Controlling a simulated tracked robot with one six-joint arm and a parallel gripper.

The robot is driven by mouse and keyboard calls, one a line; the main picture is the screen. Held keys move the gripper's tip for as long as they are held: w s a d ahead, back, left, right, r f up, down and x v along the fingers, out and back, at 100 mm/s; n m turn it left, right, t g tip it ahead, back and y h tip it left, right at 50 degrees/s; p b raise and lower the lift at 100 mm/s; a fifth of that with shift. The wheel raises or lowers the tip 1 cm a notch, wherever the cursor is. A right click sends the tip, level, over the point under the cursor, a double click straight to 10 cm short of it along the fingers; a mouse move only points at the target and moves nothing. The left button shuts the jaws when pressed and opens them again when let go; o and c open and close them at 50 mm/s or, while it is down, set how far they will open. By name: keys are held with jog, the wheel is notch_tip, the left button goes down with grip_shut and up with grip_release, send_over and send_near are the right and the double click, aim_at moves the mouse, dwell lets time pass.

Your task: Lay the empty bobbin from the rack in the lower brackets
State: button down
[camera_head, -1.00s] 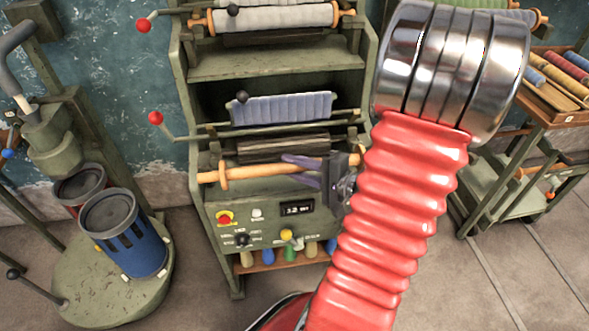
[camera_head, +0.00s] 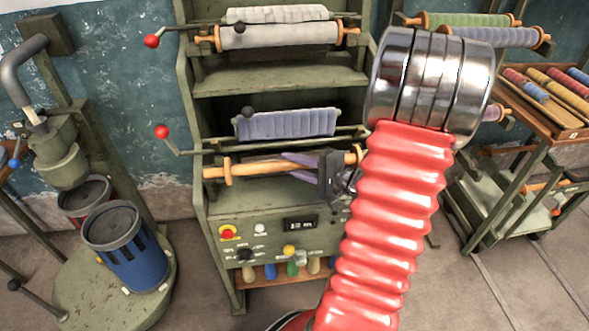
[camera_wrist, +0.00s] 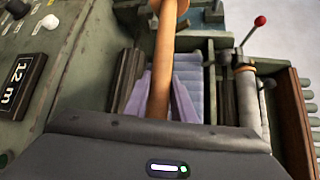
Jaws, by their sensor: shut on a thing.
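The empty bobbin (camera_head: 245,168) is a bare orange-brown wooden roller with a flange near each end. My gripper (camera_head: 288,160) is shut on it around the middle, its purple fingers on either side; this also shows in the wrist view, where the bobbin (camera_wrist: 160,85) runs lengthwise between the fingers. The bobbin lies roughly level in front of the green machine (camera_head: 280,85), near its lower dark roller and above the control panel. The lower brackets are not clearly visible, and I cannot tell whether the bobbin touches them. My red arm hides the machine's right side.
A blue-grey fabric roll (camera_head: 285,123) and a red-knobbed lever (camera_head: 162,132) sit just above the bobbin. The control panel (camera_head: 275,235) is below. A rack (camera_head: 475,110) with wound bobbins stands right. A blue bin (camera_head: 125,245) stands left on a round base.

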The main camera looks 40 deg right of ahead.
jog(key=w+d, duration=0.4)
jog(key=w, duration=0.2)
jog(key=shift+f, duration=0.4)
jog(key=shift+s, duration=0.1)
dwell(0.7)
jog(key=shift+f, duration=1.9)
dwell(1.6)
jog(key=c, duration=1.4)
grip_release()
jog(key=shift+s+d, duration=0.1)
jog(key=v, duration=1.3)
jog(key=shift+s, duration=0.35)
jog(key=shift+f, duration=0.1)
